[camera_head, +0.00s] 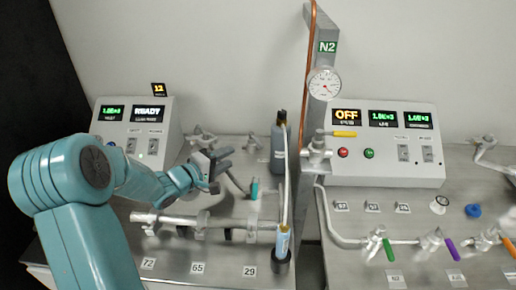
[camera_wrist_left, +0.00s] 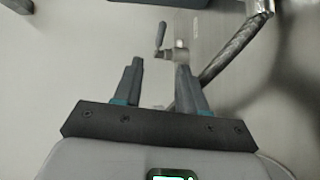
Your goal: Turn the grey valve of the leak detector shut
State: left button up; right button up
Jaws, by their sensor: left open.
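The leak detector (camera_head: 160,125) is the light box at the left in the head view, with a READY display. In the left wrist view, a valve with a grey lever handle (camera_wrist_left: 160,36) stands just beyond the fingertips; its metal body (camera_wrist_left: 177,54) lies close to the right fingertip. My left gripper (camera_head: 222,166) is in front of and right of the leak detector, above the bench. It also shows in the left wrist view (camera_wrist_left: 157,75), open, with nothing between its fingers. The grey handle cannot be picked out clearly in the head view beside the gripper. My right gripper is not in view.
A metal pipe (camera_head: 180,219) runs across the bench below the gripper. A grey bottle (camera_head: 278,150) and a post with a gauge (camera_head: 324,84) stand to the right. A second control box (camera_head: 385,168) and coloured valve handles are farther right.

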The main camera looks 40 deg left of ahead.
aim_at(258, 141)
pick_arm(q)
jog(key=w+f, duration=0.1)
jog(key=w, duration=0.4)
jog(key=w+p, duration=0.1)
jog(key=w, duration=0.3)
jog(key=w+f, duration=0.1)
jog(key=w, duration=0.4)
jog(key=shift+w+d+f, duration=0.1)
jog(key=shift+w+f, duration=0.25)
jog(key=shift+c, duration=0.3)
